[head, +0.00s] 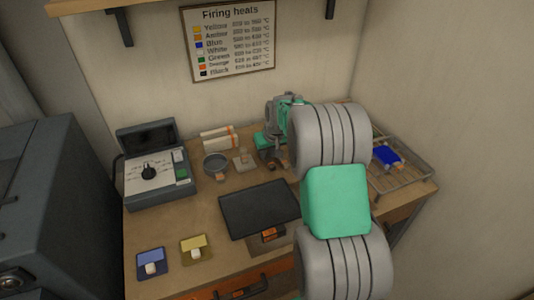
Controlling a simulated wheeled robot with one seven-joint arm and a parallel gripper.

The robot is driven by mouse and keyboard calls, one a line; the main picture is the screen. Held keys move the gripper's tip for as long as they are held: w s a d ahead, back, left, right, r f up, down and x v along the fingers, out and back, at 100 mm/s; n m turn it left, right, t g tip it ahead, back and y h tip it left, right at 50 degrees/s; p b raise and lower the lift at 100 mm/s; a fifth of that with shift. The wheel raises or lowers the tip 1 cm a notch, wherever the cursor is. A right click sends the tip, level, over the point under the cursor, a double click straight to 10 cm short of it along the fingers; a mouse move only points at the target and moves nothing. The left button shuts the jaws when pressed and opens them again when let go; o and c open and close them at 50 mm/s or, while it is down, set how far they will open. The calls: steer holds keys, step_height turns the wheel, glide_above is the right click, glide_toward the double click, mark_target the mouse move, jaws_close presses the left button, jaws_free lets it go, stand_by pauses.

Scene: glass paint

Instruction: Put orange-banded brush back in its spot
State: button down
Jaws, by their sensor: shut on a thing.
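My gripper (268,156) is at the back of the workbench, right of the small grey bowl, at the end of my grey and green arm. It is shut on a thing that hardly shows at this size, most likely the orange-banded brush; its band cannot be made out. A small pale block with an orange mark (243,161) stands just left of the gripper. My arm covers the right middle of the bench, so anything behind it is hidden. I cannot tell which place is the brush's spot.
A dark flat panel (258,207) lies mid-bench, with a small dark and orange piece (270,235) in front. A control box (155,185), grey bowl (215,165) and wire tray (420,172) with a blue piece (387,155) stand around.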

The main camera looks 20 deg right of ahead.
steer(key=shift+f+b, duration=0.3)
stand_by(0.5)
steer(key=c, duration=1.2)
jaws_free()
steer(key=shift+r, duration=0.1)
